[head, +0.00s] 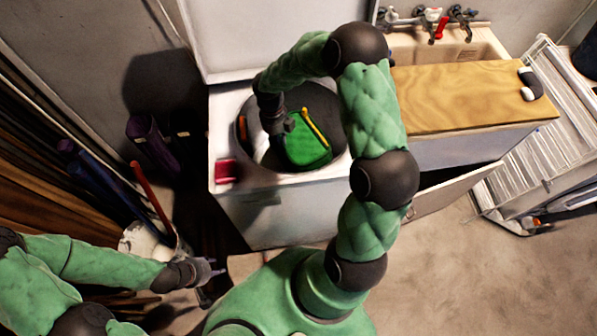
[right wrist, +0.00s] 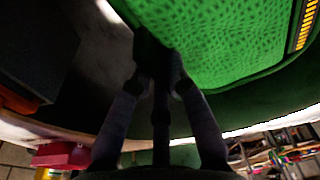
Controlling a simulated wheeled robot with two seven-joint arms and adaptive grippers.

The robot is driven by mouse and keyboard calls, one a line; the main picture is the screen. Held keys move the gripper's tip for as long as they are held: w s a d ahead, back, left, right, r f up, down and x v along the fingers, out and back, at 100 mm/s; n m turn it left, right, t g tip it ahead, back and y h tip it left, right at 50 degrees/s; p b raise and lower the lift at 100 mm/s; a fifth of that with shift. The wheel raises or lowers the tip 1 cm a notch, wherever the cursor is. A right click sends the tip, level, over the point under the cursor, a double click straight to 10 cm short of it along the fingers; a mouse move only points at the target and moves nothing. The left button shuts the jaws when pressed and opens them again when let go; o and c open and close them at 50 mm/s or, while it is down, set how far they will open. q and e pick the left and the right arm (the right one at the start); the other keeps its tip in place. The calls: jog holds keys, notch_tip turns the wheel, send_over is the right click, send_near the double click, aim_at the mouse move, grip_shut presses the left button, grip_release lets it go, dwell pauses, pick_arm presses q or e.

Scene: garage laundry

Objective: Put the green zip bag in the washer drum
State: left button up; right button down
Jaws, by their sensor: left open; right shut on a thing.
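The green zip bag (head: 306,140) with a yellow zip is at the top opening of the white washer (head: 262,215), over the dark drum opening (head: 241,128). My right gripper (head: 282,128) reaches in from above and is shut on the bag's left edge. In the right wrist view the green bag (right wrist: 220,40) fills the top, and the fingers (right wrist: 160,72) close on a dark edge of it. I cannot tell how deep the bag sits. My left gripper (head: 212,270) is open and empty, low at the left in front of the washer.
A red box (head: 227,171) sits on the washer's front left corner. A wooden counter (head: 470,95) and a sink (head: 440,45) are to the right. A white drying rack (head: 540,130) stands further right. A bucket (head: 150,240) and long poles crowd the left.

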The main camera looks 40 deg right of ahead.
jog(key=shift+f+b, duration=0.9)
jog(key=shift+f, duration=0.5)
notch_tip(320, 180, down, 10)
jog(key=b, duration=0.3)
jog(key=shift+r, duration=0.2)
jog(key=shift+f+b, duration=0.3)
jog(key=shift+f, duration=0.35)
jog(key=c, duration=1.2)
grip_release()
jog(key=shift+r, duration=0.1)
